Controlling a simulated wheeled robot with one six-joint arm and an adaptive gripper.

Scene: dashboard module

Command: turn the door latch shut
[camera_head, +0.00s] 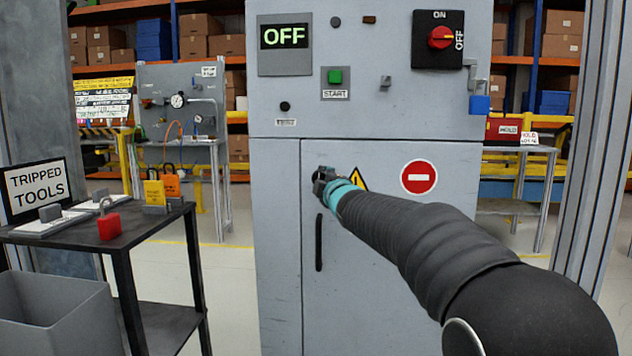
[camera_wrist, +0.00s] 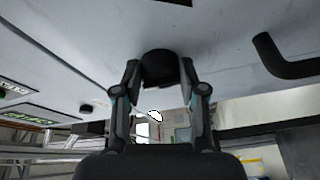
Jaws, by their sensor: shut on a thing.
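The cabinet door (camera_head: 380,300) looks flush with the grey cabinet front. The door latch is a dark round knob (camera_wrist: 159,66) near the door's upper left; in the wrist view it sits between my two fingers. My gripper (camera_head: 323,182) is at the latch and shut on it. In the head view my fingers mostly hide the latch, so its turn angle cannot be told. A black vertical door handle (camera_head: 319,242) is just below my gripper; it also shows at the right in the wrist view (camera_wrist: 290,60).
Above the door are an OFF display (camera_head: 285,37), a green START button (camera_head: 335,77) and a red rotary switch (camera_head: 439,38). A blue tag (camera_head: 479,104) hangs at the right. A dark cart (camera_head: 130,233) with padlocks stands left, with a grey bin (camera_head: 55,312) before it.

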